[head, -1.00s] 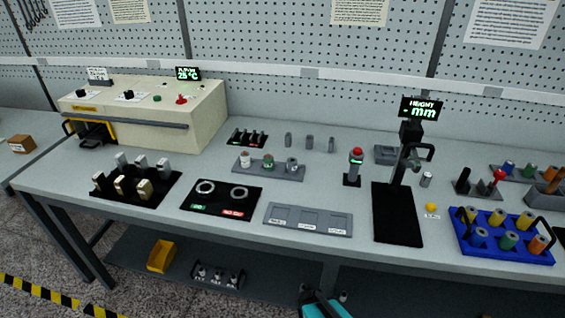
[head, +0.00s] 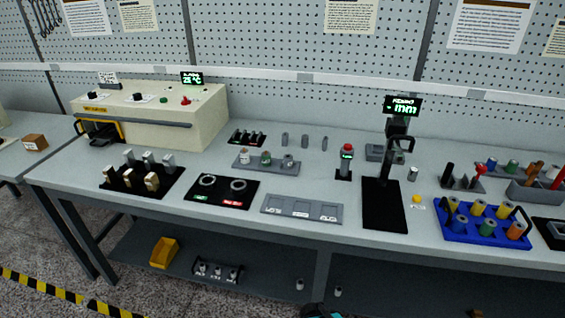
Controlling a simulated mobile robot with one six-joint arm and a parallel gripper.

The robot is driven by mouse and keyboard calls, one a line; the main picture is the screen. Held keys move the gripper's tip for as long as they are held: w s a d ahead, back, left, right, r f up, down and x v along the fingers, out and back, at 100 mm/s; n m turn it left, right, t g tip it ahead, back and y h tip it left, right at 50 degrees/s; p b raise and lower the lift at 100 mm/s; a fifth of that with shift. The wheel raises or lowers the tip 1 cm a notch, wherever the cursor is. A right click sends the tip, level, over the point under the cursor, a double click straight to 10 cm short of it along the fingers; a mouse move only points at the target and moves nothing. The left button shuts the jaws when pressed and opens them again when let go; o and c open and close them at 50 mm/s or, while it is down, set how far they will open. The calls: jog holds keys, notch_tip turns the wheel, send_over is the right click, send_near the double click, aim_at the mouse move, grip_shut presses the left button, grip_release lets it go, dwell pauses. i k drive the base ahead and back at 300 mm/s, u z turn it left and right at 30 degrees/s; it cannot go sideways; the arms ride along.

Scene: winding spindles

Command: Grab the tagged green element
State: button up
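Several green pieces show in the head view, and no tag is readable on any of them. One green cylinder (head: 487,228) stands in the front row of the blue crate (head: 481,239) at the right. Another green cylinder (head: 512,167) stands in a grey tray at the far right back. A small part with a green band (head: 266,158) sits in the middle of a grey holder (head: 268,167) at the table's centre-left. My gripper is not in view; only a sliver of a dark and teal part shows at the bottom edge.
A red-topped post (head: 346,160) stands left of the gauge. A beige oven (head: 151,118) fills the left back. Front strips of the bench (head: 390,239) are clear.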

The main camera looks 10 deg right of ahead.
aim_at(266, 161)
jog(key=k, duration=0.6)
jog(key=u, duration=0.25)
jog(key=i, duration=0.95)
jog(key=u, duration=0.6)
